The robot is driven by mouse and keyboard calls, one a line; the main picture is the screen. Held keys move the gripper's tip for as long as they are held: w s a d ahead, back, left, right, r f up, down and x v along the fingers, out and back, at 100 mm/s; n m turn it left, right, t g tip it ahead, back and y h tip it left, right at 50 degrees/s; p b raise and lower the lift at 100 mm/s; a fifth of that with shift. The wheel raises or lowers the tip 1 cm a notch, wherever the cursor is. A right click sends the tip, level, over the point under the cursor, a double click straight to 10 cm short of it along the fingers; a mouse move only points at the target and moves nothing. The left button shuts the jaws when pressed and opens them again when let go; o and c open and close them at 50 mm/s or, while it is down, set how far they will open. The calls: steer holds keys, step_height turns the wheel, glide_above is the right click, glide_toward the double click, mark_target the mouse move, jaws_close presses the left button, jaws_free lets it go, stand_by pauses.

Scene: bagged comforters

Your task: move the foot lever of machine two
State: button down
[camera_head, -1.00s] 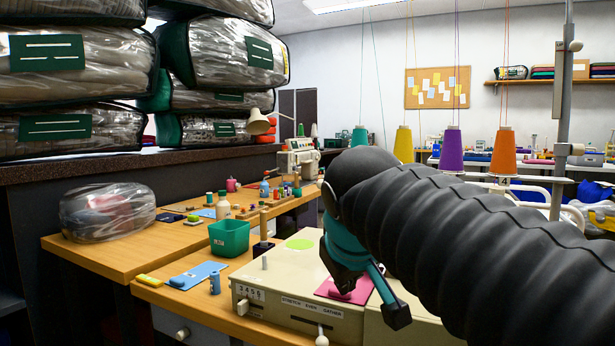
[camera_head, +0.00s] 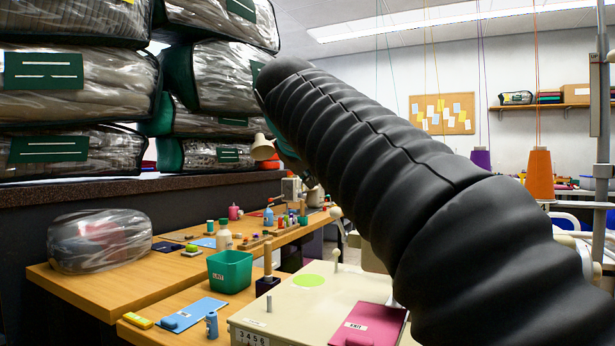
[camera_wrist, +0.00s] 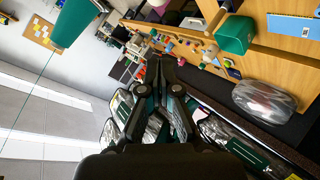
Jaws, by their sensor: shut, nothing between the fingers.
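A cream machine (camera_head: 310,305) with a dial strip and a light green disc on top stands at the lower middle of the head view. A second light-coloured machine (camera_head: 290,190) stands farther back along the bench. I cannot tell which is machine two, and no foot lever shows in either view. My gripper (camera_wrist: 163,66) is shut and empty in the wrist view, up in the air and away from the machines. In the head view my black arm hides most of it; only a little teal shows beside the lamp.
Bagged comforters (camera_head: 80,75) are stacked on the dark ledge at left. A wrapped bundle (camera_head: 100,240), a green bin (camera_head: 230,271), a blue card (camera_head: 190,315) and small bottles crowd the wooden bench. Thread cones (camera_head: 540,174) stand at right. The bin also shows in the wrist view (camera_wrist: 235,35).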

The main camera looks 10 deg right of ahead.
mark_target(340, 226)
steer(key=w+d+f+b, duration=0.1)
steer(key=w+d+f, duration=0.1)
steer(key=f, duration=0.3)
steer(key=shift+d, duration=0.7)
steer(key=shift+s, duration=0.1)
